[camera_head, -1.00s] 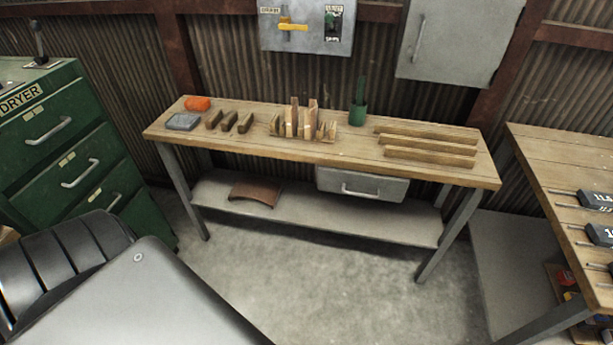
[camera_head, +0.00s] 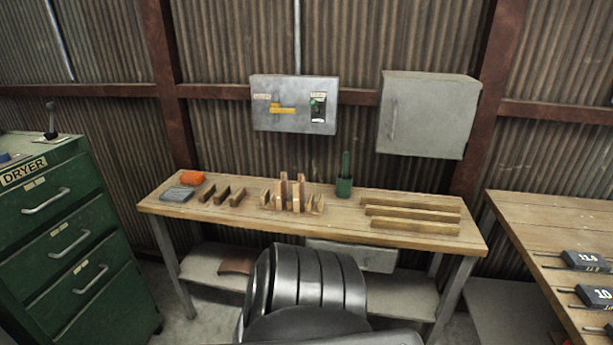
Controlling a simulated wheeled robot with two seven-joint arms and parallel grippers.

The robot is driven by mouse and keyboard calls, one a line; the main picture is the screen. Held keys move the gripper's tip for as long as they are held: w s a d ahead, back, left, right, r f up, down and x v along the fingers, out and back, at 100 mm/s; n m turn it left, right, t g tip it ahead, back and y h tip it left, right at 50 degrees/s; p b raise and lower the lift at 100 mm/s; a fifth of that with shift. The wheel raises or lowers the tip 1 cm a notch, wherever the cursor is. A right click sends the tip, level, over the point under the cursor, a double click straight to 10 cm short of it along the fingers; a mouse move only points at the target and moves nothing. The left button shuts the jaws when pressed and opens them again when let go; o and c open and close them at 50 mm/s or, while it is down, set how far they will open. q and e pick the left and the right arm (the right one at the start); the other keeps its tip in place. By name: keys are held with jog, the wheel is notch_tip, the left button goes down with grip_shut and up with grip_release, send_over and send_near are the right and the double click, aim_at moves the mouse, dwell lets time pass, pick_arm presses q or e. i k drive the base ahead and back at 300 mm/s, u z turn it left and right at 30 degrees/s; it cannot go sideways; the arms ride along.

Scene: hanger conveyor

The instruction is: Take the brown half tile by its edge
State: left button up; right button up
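A brown curved piece (camera_head: 237,262), which looks like the half tile, lies on the lower shelf (camera_head: 203,268) of the wooden workbench, towards its left end. Its right part is hidden behind a dark ribbed part of my own body in the lower middle of the view. Neither of my grippers is in view, so I cannot see where they are relative to the tile.
The workbench top (camera_head: 345,215) holds wooden blocks, slats, an orange item (camera_head: 192,178) and a green holder (camera_head: 344,186). A drawer (camera_head: 350,255) hangs under it. A green dryer cabinet (camera_head: 70,240) stands left, another table (camera_head: 560,225) right.

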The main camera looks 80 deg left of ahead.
aim_at(239, 261)
jog(key=k, duration=0.8)
jog(key=u, duration=1.35)
